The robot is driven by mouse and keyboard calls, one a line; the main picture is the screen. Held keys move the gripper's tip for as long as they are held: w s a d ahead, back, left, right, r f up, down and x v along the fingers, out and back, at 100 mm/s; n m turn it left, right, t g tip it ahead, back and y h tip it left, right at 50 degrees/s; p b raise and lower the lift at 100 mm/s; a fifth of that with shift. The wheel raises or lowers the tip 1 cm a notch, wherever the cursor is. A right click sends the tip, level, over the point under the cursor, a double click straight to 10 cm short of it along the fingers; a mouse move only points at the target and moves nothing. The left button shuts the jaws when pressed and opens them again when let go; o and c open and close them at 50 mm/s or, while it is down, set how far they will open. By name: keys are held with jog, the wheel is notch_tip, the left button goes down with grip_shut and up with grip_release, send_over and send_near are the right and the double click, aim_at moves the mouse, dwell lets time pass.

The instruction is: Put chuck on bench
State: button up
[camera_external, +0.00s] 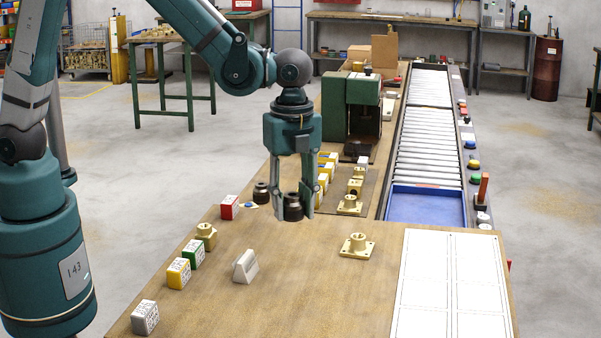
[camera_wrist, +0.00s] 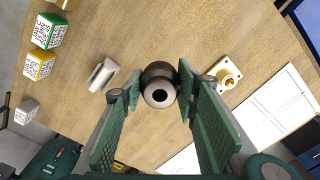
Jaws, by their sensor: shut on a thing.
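My gripper (camera_external: 293,211) points straight down over the wooden bench (camera_external: 310,285), its fingers shut on a dark, round chuck (camera_external: 293,206). In the wrist view the chuck (camera_wrist: 159,84) shows its round end and central hole between the green fingers (camera_wrist: 159,80). The chuck appears held above the bench top; the exact gap cannot be told. A second dark chuck-like piece (camera_external: 261,192) stands on the bench just left of my gripper.
A grey-white wedge-shaped block (camera_external: 245,266) and a flanged brass part (camera_external: 357,246) lie on the bench, with bare wood between. Small labelled boxes (camera_external: 178,273) line the left edge. A white marked sheet (camera_external: 450,285) covers the right end. A green machine (camera_external: 350,105) stands behind.

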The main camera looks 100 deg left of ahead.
jog(key=shift+a, duration=0.15)
jog(key=s+a+f+n+b, duration=0.1)
jog(key=a+f, duration=0.1)
jog(key=a, duration=1.4)
jog(key=s+a+f+b, duration=0.1)
jog(key=a+f+b, duration=0.1)
jog(key=a, duration=1.5)
jog(key=s+a+f, duration=0.1)
jog(key=s+a, duration=0.5)
jog(key=a, duration=0.4)
jog(key=s+a+f+b, duration=0.1)
jog(key=s+a, duration=0.5)
jog(key=a, duration=0.4)
jog(key=s+a+f+b, duration=0.1)
jog(key=s+a, duration=0.5)
jog(key=a, duration=0.4)
jog(key=shift+s+a+f+n, duration=0.3)
jog(key=shift+a+f+n, duration=0.05)
jog(key=shift+a+n, duration=0.05)
jog(key=shift+f+b, duration=0.4)
jog(key=shift+f, duration=2.75)
jog(key=shift+f, duration=1.85)
